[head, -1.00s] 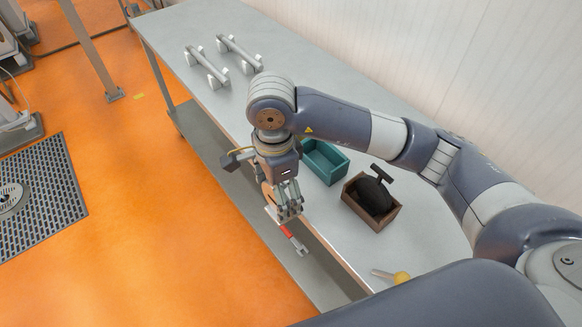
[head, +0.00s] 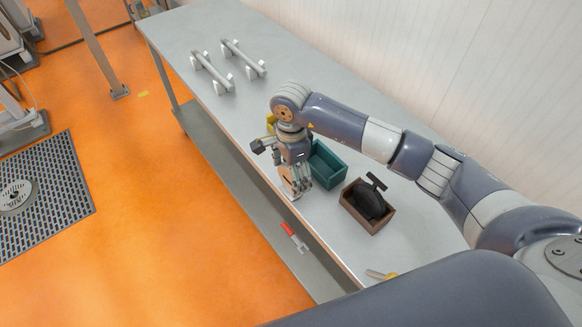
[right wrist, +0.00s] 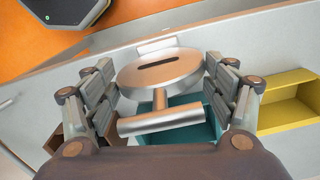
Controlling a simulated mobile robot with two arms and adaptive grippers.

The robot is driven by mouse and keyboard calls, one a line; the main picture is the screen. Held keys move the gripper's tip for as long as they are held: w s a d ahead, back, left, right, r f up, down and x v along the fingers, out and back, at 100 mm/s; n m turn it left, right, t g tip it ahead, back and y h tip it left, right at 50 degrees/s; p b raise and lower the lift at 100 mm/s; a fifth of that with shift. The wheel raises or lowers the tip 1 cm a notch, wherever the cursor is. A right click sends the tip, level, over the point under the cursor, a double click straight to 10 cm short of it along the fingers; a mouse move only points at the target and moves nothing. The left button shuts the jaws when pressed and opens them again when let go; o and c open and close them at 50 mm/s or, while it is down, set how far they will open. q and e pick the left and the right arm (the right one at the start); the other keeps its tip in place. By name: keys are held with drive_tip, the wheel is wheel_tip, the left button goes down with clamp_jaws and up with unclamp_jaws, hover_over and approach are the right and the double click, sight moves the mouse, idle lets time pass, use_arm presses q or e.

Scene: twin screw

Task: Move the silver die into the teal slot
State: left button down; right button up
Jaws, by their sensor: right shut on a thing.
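The silver die (right wrist: 160,72) is a round metal disc with a dark slit in its face and a T-shaped handle. My right gripper (right wrist: 160,88) is shut on it, with fingers on both sides. In the head view the die (head: 287,181) shows partly behind the fingers of my right gripper (head: 300,186), near the table's front edge. The teal slot (head: 341,182) is an open box just right of the gripper. In the right wrist view the teal box (right wrist: 206,131) lies behind the die, partly hidden by it. My left gripper is not in view.
A brown box (head: 357,225) holding a black die (head: 371,201) stands right of the teal one. A yellow box (right wrist: 291,76) is on the teal box's other side, mostly hidden by my arm in the head view.

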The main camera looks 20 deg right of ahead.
drive_tip(key=o, duration=1.8)
drive_tip(key=shift+c, duration=0.2)
drive_tip(key=shift+r, duration=0.15)
drive_tip(key=shift+w+r+b, duration=0.1)
drive_tip(key=shift+r+b, duration=0.25)
wheel_tip(320, 180, up, 10)
drive_tip(key=b, duration=0.3)
drive_tip(key=shift+r+b, duration=0.15)
drive_tip(key=shift+b, duration=0.2)
drive_tip(key=shift+r, duration=0.45)
